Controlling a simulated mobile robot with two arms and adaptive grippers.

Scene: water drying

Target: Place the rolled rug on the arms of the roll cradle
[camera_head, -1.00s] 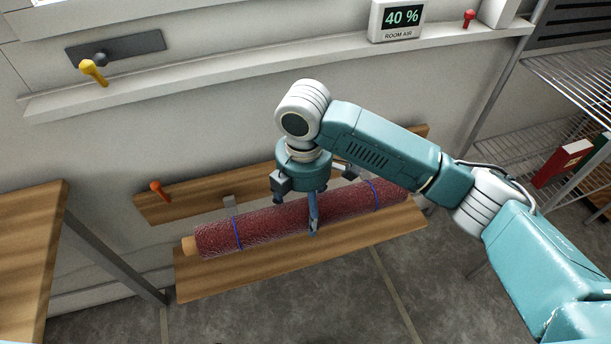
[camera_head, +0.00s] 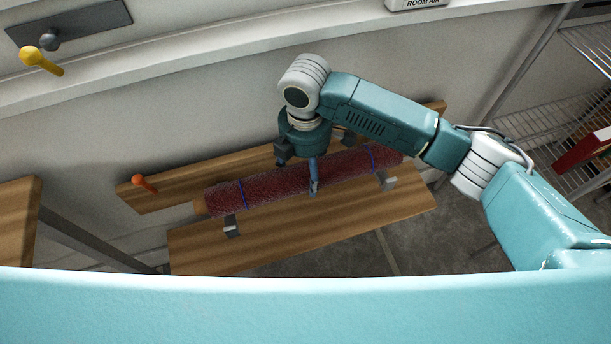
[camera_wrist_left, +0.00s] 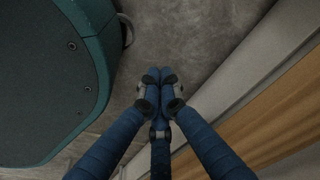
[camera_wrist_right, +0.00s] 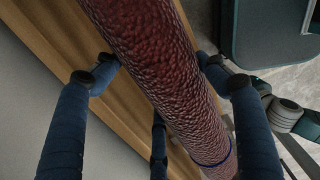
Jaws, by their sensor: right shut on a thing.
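The rolled rug (camera_head: 278,186) is dark red with blue bands and a pale core at its left end. My right gripper (camera_head: 314,181) is shut around its middle from above; the right wrist view shows the rug (camera_wrist_right: 155,40) between the fingers. The roll cradle has a wooden back board (camera_head: 160,194), a lower board (camera_head: 290,238) and grey metal arms, left (camera_head: 231,227) and right (camera_head: 387,181). The arm ends show in front of the rug. I cannot tell whether the rug touches the arms. My left gripper (camera_wrist_left: 160,78) is shut and empty, seen only in the left wrist view.
An orange peg (camera_head: 143,183) sits on the back board's left end. A wooden table (camera_head: 20,225) stands at the left, a wire rack (camera_head: 520,130) at the right. A teal surface hides the bottom of the head view.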

